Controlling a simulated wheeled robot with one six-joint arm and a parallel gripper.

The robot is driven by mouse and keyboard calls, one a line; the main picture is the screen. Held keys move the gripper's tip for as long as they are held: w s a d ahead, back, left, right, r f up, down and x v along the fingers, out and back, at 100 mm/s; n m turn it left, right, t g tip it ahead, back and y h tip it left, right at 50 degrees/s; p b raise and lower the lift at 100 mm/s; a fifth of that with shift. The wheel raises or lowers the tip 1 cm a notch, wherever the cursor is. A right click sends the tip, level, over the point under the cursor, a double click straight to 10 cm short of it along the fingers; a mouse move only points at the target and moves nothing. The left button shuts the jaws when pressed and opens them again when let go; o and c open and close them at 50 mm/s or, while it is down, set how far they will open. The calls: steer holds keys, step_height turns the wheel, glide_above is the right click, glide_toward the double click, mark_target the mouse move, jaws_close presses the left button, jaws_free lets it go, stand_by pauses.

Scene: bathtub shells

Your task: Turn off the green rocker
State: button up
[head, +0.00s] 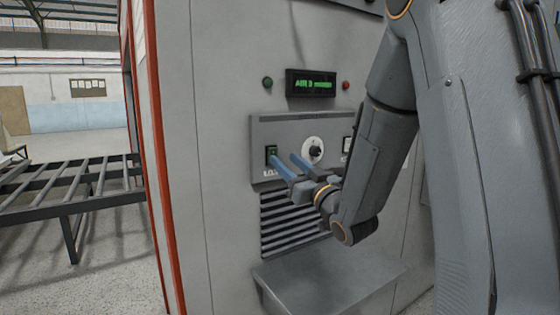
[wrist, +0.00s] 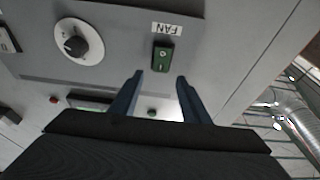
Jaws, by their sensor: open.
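The green rocker (head: 271,151) sits in a dark frame at the left end of the grey control panel (head: 290,128). In the wrist view the rocker (wrist: 163,57) is beside a FAN label, and the picture is turned upside down. Which side of the rocker is pressed, I cannot tell. My gripper (head: 284,158) is open, with blue fingers pointing at the panel. In the wrist view my gripper (wrist: 159,76) has its two fingers apart, with the rocker showing between and beyond their tips. Nothing is held, and whether a fingertip touches the panel is unclear.
A white dial with a black knob (head: 313,149) is right of the rocker, then another switch (head: 347,145). Above are a green display (head: 310,83), a green lamp (head: 267,83) and a red lamp (head: 346,85). A grey ledge (head: 325,272) juts out below the vent slats (head: 290,225).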

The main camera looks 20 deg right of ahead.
steer(key=shift+v, duration=1.55)
steer(key=s+f+m+g+h, duration=0.1)
steer(key=s+f+g+h, duration=0.15)
steer(key=f, duration=0.35)
steer(key=s+d+f+m+g+h, duration=0.1)
steer(key=f+g+h, duration=0.1)
steer(key=f+g, duration=0.35)
steer(key=s+f+m+g+h, duration=0.1)
steer(key=s+f+g+h, duration=0.1)
steer(key=f, duration=0.5)
steer(key=s+a+f+g, duration=0.2)
steer(key=s+f+g, duration=0.2)
steer(key=s, duration=0.7)
steer(key=s+a+f+g, duration=0.2)
steer(key=s+f+g, duration=0.2)
steer(key=s, duration=0.7)
steer(key=shift+s+m+g, duration=0.3)
steer(key=shift+s+g, duration=0.05)
steer(key=shift+g, duration=0.75)
